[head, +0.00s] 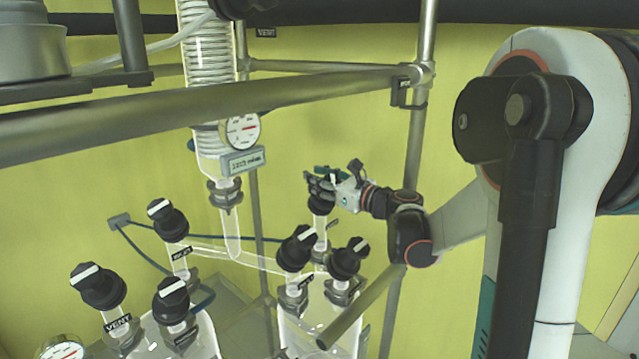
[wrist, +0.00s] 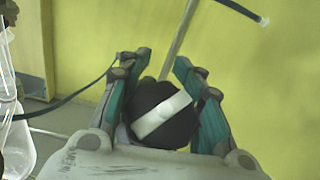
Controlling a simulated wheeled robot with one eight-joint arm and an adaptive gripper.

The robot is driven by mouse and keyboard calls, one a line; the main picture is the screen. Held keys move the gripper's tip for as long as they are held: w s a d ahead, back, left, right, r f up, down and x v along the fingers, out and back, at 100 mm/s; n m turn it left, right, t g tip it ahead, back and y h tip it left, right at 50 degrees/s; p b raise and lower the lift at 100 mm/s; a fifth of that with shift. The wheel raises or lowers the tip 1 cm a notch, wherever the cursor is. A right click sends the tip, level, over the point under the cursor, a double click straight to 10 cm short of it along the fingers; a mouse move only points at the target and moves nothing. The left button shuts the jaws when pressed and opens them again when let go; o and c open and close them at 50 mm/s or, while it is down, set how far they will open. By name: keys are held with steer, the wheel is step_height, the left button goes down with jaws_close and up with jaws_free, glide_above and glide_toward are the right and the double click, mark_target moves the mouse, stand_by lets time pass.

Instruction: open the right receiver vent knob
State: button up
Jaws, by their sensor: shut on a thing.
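My gripper (head: 318,184) is at the rear black knob on the right glass receiver (head: 318,325). In the wrist view, the black knob (wrist: 165,115) with a diagonal white bar sits between the two teal-edged fingers of my gripper (wrist: 164,98). The fingers are closed on its sides. The bar runs from lower left to upper right. In the head view, the knob (head: 320,205) shows below the fingers, its top covered. A small label beside it is too small to read.
Two other black knobs stand close by on the right receiver, one in front (head: 297,248) and one at right (head: 347,260). A metal frame bar (head: 300,88) crosses above, and an upright post (head: 415,150) stands beside my arm. The left receiver carries several similar knobs.

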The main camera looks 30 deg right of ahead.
steer(key=shift+s+a+f+n+g+y+b, duration=0.15)
steer(key=shift+n+g+y, duration=0.15)
steer(key=shift+n+y, duration=0.25)
steer(key=shift+a+n+g+y+b, duration=0.1)
steer(key=shift+n+g+y, duration=0.2)
steer(key=shift+n+y, duration=0.25)
steer(key=shift+s+a+f+n+g+y+b, duration=0.15)
steer(key=shift+n+g+y, duration=0.2)
steer(key=shift+n, duration=0.25)
steer(key=shift+r, duration=0.15)
steer(key=shift+c, duration=0.2)
steer(key=o, duration=0.9)
steer(key=shift+c, duration=0.2)
steer(key=shift+o, duration=1)
steer(key=shift+s+d+r, duration=0.1)
steer(key=shift+d, duration=0.1)
steer(key=shift+a, duration=0.1)
